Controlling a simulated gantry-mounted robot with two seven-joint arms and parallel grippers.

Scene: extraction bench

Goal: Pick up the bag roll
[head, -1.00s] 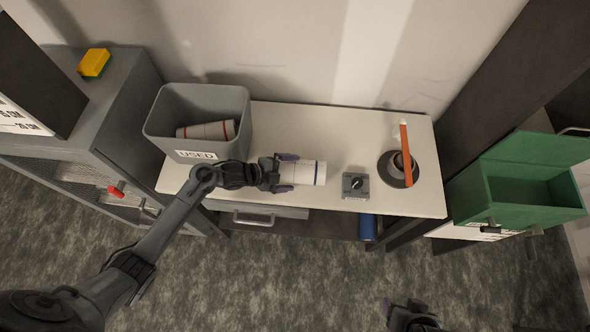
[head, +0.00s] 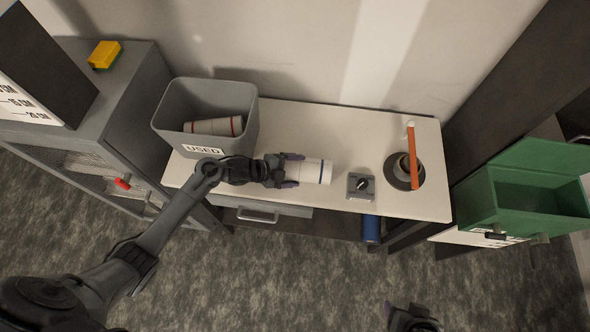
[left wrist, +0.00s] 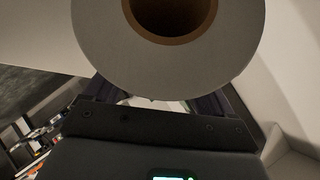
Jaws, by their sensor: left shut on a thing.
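The bag roll (head: 314,171) is a white cylinder with a thin dark blue band near its right end. It lies on its side at the middle of the white bench top. My left gripper (head: 290,170) is shut on its left part, one finger on each side. The left wrist view shows the roll's end (left wrist: 225,55) close up, with a brown cardboard core. I cannot tell whether the roll touches the bench. My right gripper (head: 412,318) is at the bottom edge, partly cut off, away from the bench.
A grey bin (head: 165,125) labelled USED, holding red-banded rolls, stands left on the bench top (head: 335,125). A grey knob box (head: 361,187) and a dark round holder (head: 398,180) with an orange stick (head: 413,160) stand right. A green open box (head: 535,205) is far right.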

